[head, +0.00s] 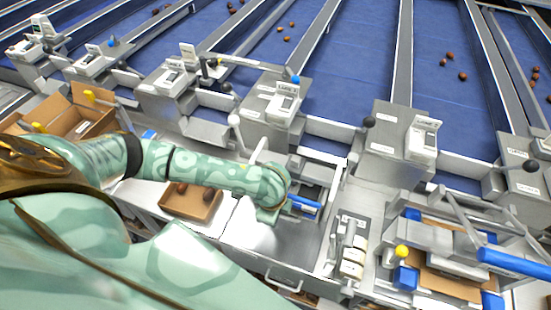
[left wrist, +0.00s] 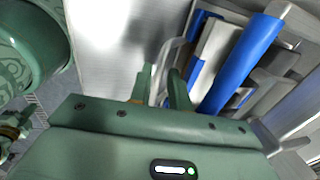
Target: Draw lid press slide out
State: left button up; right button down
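The lid press (head: 335,190) looks like a grey metal frame with a blue bar (head: 305,201), right beside my left gripper in the head view. In the left wrist view a thick blue bar (left wrist: 240,65) slants up at the right, with grey metal parts behind it. My left gripper (head: 272,212) is low over the bright metal bench top (head: 245,235). Its two fingers (left wrist: 160,75) stand a little apart in the left wrist view. A pale curved metal piece (left wrist: 172,52) shows just beyond the fingertips; I cannot tell whether they touch it. My right gripper is not in view.
A second station with a long blue lever (head: 515,262) and a yellow knob (head: 402,251) is at the right. An open carton (head: 75,115) stands at the left, and a shallow brown box (head: 190,203) lies behind my arm. Labelled lane units (head: 275,103) line the blue belts.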

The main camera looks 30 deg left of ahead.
pick_arm(q)
jog(key=shift+s, duration=0.1)
grip_shut()
jog(key=s+p, duration=0.2)
jog(key=s+d+p, duration=0.1)
jog(key=p, duration=0.1)
jog(key=s+r+p, duration=0.1)
jog(key=s+p, duration=0.1)
jog(key=shift+s+d, duration=0.2)
jog(key=shift+s, duration=0.15)
jog(key=s+d+f+p, duration=0.1)
jog(key=s+d+p, duration=0.1)
jog(key=s+p, duration=0.5)
jog(key=s, duration=0.2)
jog(key=shift+s+d, duration=0.2)
jog(key=shift+s, duration=0.2)
grip_release()
jog(key=shift+r, duration=0.1)
